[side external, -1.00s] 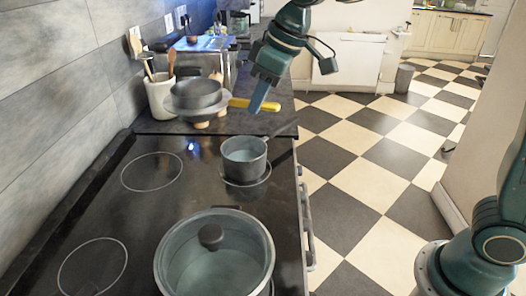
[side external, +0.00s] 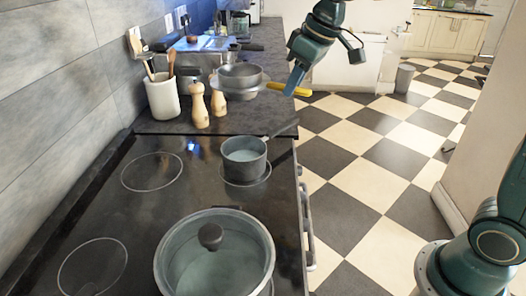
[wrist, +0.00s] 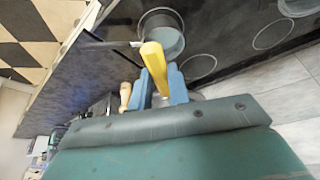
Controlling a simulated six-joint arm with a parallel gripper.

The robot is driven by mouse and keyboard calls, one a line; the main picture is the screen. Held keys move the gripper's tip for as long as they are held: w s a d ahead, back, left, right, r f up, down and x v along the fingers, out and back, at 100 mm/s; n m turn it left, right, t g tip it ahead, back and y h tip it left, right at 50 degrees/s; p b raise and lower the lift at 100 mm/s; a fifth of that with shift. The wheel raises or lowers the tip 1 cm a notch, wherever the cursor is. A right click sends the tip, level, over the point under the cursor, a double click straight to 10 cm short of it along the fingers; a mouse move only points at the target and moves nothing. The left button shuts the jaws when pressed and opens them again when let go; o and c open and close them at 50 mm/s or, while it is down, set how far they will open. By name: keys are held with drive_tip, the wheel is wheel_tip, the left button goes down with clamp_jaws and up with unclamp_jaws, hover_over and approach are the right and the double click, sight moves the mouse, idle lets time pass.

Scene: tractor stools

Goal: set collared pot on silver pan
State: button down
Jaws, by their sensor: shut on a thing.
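My gripper (side external: 294,82) is shut on the yellow handle (side external: 288,89) of the collared pot (side external: 240,75). This grey pot has a wide rim around it and is held level above the dark counter, behind the stove. In the wrist view the yellow handle (wrist: 153,62) points up between my fingers (wrist: 164,90); the pot's body is mostly hidden there. A small grey saucepan (side external: 244,158), seemingly the silver pan, stands on a burner in front of the held pot, its handle towards the back right. It also shows in the wrist view (wrist: 160,40).
Two wooden shakers (side external: 200,108) stand on the counter left of the held pot. A white utensil crock (side external: 162,97) and a metal pot (side external: 187,76) are behind them. A large glass-lidded pot (side external: 213,262) fills the near stove. The left burners (side external: 152,171) are bare.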

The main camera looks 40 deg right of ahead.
wheel_tip(320, 180, down, 14)
idle(0.4)
drive_tip(key=shift+f, duration=2.1)
drive_tip(key=c, duration=1.3)
unclamp_jaws()
drive_tip(key=shift+f, duration=0.1)
drive_tip(key=shift+v, duration=6.15)
